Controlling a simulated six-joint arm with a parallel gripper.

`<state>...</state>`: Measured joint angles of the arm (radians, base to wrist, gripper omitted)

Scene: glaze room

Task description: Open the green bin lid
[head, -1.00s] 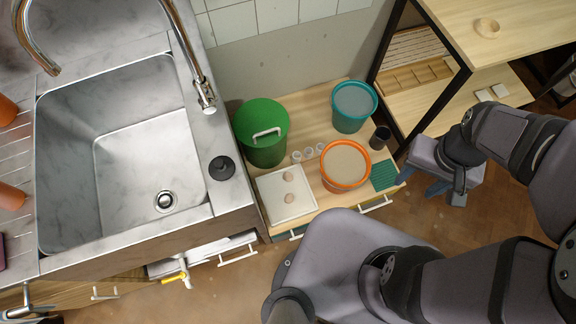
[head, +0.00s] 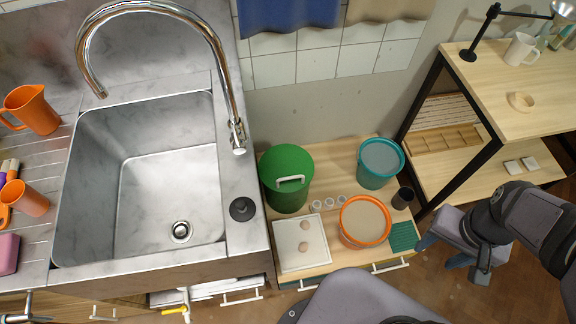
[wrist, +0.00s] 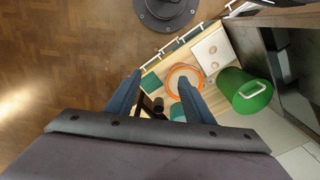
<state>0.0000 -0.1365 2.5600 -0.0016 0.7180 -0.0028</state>
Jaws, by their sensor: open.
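The green bin (head: 286,192) stands on the low wooden bench, right of the sink counter. Its green lid (head: 287,162) is on, with a pale handle (head: 291,180) across it. In the wrist view the bin (wrist: 240,92) is at the right, its handle (wrist: 252,90) showing. My gripper (head: 450,252) is right of the bench in the head view, well apart from the bin. In the wrist view my gripper (wrist: 160,85) is open, with its two blue fingers spread and nothing held between them.
An orange bucket (head: 365,221) and a teal bucket (head: 380,163) stand right of the bin. A dark cup (head: 402,197), small white cups (head: 330,203) and a white board (head: 281,247) with two lumps share the bench. The black-framed shelf (head: 447,130) is at right.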

